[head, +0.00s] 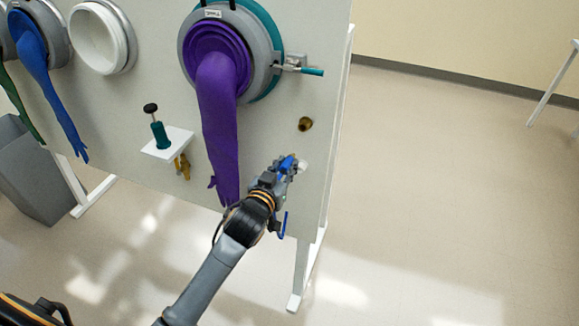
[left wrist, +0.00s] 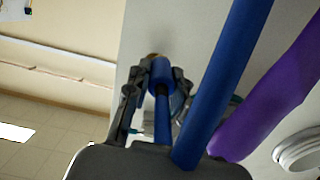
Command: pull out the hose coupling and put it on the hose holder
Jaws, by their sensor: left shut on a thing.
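The hose coupling (head: 288,162) is a blue cylinder between the fingers of my left gripper (head: 292,164), which is shut on it. In the left wrist view the blue coupling (left wrist: 161,74) sits between the fingertips (left wrist: 154,78), and a blue hose (left wrist: 163,120) runs back from it. In the head view the brass fitting (head: 305,124) on the panel is bare, above and apart from the coupling. A small pale piece (head: 303,165) shows right beside the fingertips; I cannot tell whether it is the hose holder. My right gripper is not in view.
A purple glove (head: 217,120) hangs from its port left of my gripper. A latch with a teal handle (head: 312,71) sits above the fitting. A white shelf (head: 168,146) with a teal plunger juts out further left. The floor right of the panel is free.

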